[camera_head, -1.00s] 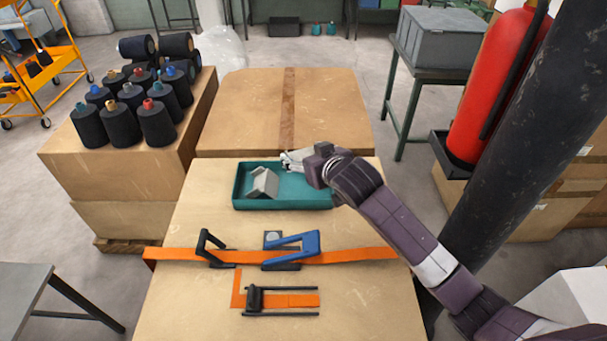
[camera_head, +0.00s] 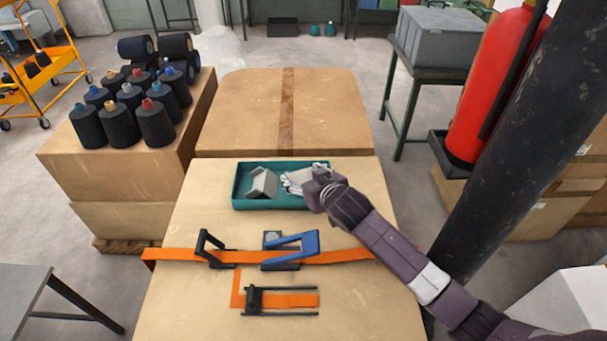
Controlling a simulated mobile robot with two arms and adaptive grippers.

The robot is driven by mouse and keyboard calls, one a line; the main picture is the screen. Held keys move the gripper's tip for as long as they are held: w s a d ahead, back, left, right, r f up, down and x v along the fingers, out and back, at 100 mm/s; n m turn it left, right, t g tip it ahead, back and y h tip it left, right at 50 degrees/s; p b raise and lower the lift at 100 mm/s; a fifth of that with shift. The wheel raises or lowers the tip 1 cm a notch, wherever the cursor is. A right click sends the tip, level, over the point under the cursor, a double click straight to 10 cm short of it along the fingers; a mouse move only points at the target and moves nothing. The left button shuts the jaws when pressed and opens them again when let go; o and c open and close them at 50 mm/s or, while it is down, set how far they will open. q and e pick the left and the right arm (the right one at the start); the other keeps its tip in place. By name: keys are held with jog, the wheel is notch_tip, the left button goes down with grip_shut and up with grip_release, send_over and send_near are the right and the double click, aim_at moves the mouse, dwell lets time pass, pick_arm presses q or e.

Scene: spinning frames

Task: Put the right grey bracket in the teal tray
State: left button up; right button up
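The teal tray (camera_head: 238,200) lies on the far part of the cardboard-topped surface. A grey bracket (camera_head: 263,184) rests tilted in its left half. My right gripper (camera_head: 288,183) is over the right half of the tray, reaching in from the right, to the right of that bracket and apart from it. Its pale fingers are small and partly hidden by its own wrist. I cannot tell whether they are open or hold a second grey piece. My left gripper is not in view.
An orange strap (camera_head: 345,255) with a black buckle and a blue-handled ratchet (camera_head: 292,246) crosses the box in front of the tray. Another buckle (camera_head: 255,298) lies nearer. Thread cones (camera_head: 120,125) stand at left. A black column (camera_head: 515,160) and a fire extinguisher (camera_head: 490,85) are at right.

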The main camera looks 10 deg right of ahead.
jog(key=o, duration=0.4)
jog(key=shift+o, duration=0.2)
jog(key=shift+r, duration=0.2)
jog(key=v, duration=1.2)
